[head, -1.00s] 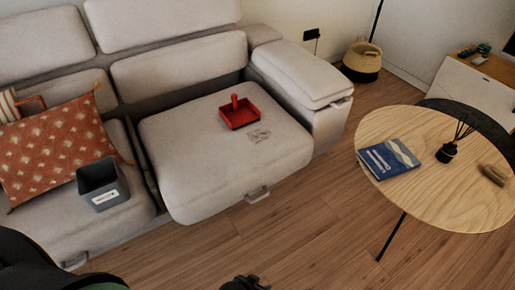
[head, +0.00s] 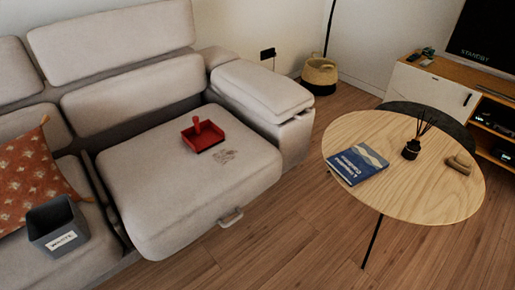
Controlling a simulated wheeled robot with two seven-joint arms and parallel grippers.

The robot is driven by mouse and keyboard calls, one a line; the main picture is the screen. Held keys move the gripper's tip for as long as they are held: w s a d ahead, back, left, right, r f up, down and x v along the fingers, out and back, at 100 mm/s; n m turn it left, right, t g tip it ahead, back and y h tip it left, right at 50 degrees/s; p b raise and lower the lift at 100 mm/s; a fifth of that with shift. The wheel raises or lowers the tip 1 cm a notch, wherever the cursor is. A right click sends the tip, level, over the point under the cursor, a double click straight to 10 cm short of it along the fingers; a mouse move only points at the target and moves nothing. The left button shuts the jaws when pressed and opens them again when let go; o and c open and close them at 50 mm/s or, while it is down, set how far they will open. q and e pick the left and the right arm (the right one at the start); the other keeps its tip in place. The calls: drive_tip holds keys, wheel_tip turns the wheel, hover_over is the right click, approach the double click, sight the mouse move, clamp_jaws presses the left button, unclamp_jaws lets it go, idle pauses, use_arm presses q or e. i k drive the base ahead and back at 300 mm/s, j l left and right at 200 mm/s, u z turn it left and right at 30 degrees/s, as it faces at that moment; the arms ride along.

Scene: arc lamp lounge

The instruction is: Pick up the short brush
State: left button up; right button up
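A red dustpan-like tray (head: 207,138) lies on the right sofa seat, with a short red stub standing up at its back edge. I cannot tell whether the stub is a handle or a separate brush. A small tan-brown object (head: 460,163) lies at the right of the round wooden table; it may be the short brush, but its bristles cannot be made out. Neither of my grippers is in view.
Grey crumbs or marks (head: 224,156) lie beside the red tray. A grey labelled bin (head: 57,228) stands on the left seat. The round table (head: 400,200) also holds a blue book (head: 357,165) and a reed diffuser (head: 412,149). Wooden floor (head: 300,235) is clear between sofa and table.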

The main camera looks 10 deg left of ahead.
sight(460, 163)
drive_tip(key=z, duration=1.35)
